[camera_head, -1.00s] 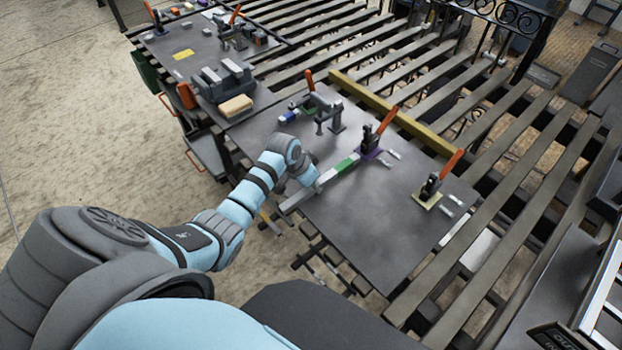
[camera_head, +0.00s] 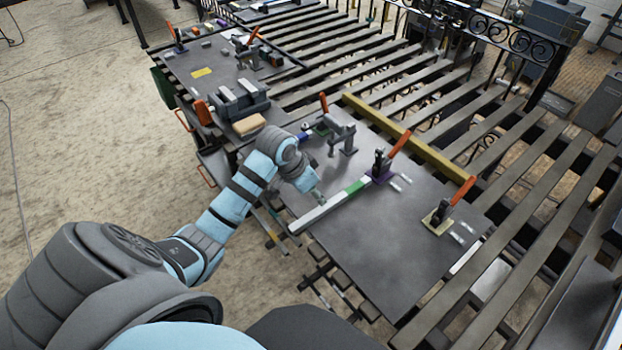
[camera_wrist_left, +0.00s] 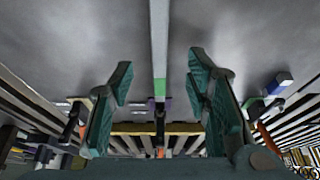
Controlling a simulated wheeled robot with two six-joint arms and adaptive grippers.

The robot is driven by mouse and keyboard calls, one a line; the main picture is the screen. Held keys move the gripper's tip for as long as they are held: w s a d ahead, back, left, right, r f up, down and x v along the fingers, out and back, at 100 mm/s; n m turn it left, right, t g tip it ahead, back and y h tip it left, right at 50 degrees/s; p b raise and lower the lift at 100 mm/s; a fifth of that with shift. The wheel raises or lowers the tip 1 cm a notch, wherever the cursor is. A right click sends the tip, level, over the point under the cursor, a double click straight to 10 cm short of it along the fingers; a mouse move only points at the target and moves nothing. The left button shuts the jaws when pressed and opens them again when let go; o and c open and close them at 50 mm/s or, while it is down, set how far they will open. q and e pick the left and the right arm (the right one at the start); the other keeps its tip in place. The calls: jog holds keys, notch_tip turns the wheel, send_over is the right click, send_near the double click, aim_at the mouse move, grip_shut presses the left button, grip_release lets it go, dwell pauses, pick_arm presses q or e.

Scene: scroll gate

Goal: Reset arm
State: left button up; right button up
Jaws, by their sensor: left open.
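My left arm comes in from the left in the head view, and its gripper (camera_head: 316,194) is over the dark metal table plate (camera_head: 390,255). In the left wrist view the gripper (camera_wrist_left: 158,85) is open, with its two teal fingers wide apart. A grey bar with a green band (camera_head: 330,207) lies on the plate beside the gripper in the head view. In the left wrist view the bar (camera_wrist_left: 159,45) runs between the open fingers without visible contact. Its far end is by a toggle clamp with an orange handle (camera_head: 384,160). My right gripper is not in view.
Another orange-handled clamp (camera_head: 440,214) stands to the right on a yellowish pad. A grey fixture (camera_head: 342,132) stands behind the bar. A yellow bar (camera_head: 400,133) runs along the far edge. A tan block (camera_head: 249,125) is on the back left table. The plate's front right is bare.

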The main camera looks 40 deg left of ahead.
pick_arm(q)
jog(key=s+d+f+n+y, duration=0.1)
jog(key=s+d+f, duration=0.15)
jog(key=s, duration=0.95)
jog(key=s+d+f+n+y, duration=0.15)
jog(key=s+d, duration=0.25)
jog(key=s, duration=0.8)
notch_tip(320, 180, down, 22)
jog(key=s+a+g+b, duration=0.1)
jog(key=a+g+b, duration=0.1)
jog(key=b, duration=0.1)
jog(key=s+f+g+b, duration=0.1)
jog(key=s+f+b, duration=0.1)
jog(key=s+f, duration=1.3)
jog(key=shift+a+f+b, duration=0.4)
jog(key=shift+f, duration=0.35)
jog(key=shift+n, duration=0.25)
